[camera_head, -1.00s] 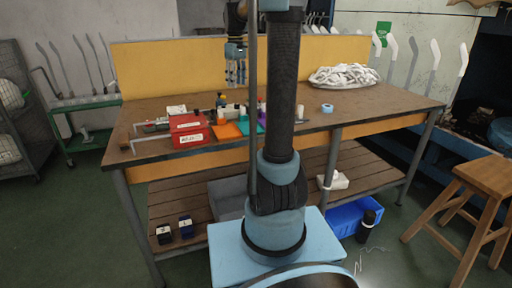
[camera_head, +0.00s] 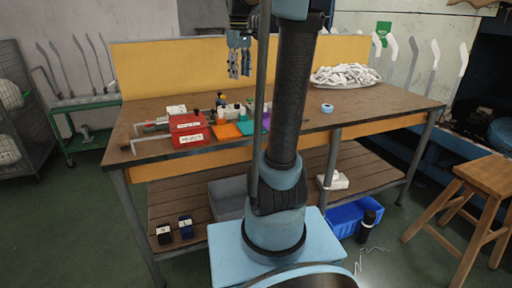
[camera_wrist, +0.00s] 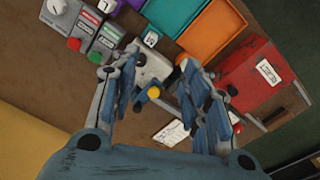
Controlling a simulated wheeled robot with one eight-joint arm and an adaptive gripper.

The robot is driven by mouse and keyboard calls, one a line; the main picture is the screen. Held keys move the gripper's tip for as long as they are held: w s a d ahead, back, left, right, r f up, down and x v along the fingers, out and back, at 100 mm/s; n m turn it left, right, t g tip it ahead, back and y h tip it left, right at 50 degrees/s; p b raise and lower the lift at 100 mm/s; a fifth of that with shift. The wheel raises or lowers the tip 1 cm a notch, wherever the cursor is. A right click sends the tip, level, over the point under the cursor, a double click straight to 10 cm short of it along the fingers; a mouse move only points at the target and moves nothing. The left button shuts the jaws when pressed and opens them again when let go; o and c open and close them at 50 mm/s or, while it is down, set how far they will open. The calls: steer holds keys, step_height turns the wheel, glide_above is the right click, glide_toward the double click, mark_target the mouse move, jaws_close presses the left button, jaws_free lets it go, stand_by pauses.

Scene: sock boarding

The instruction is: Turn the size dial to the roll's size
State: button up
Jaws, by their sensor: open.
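The white round knob (camera_wrist: 57,6) in the upper left of the wrist view sits on a grey panel and looks like the size dial; its markings are too small to read. Beside it are a red button (camera_wrist: 73,44) and a green button (camera_wrist: 95,57). The knob on the panel is clear of the fingers. In the head view my gripper (camera_head: 240,70) hangs above the bench. I cannot identify the roll with certainty.
A red box (camera_head: 188,127) with white labels stands on the bench (camera_head: 365,106), beside an orange tray (camera_wrist: 212,36) and a teal tray (camera_wrist: 172,14). A light blue ring (camera_head: 327,108) and a pile of white socks (camera_head: 345,76) lie to the right. Bench space near the ring is free.

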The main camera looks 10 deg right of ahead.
steer(key=s+f+m, duration=0.2)
steer(key=s+f, duration=0.8)
steer(key=s, duration=0.2)
steer(key=s+f+m+t, duration=0.1)
steer(key=s+f+m, duration=0.2)
steer(key=s+f, duration=0.7)
steer(key=shift+s+d+f+t, duration=0.3)
steer(key=shift+s+d, duration=0.15)
steer(key=shift+s, duration=1.05)
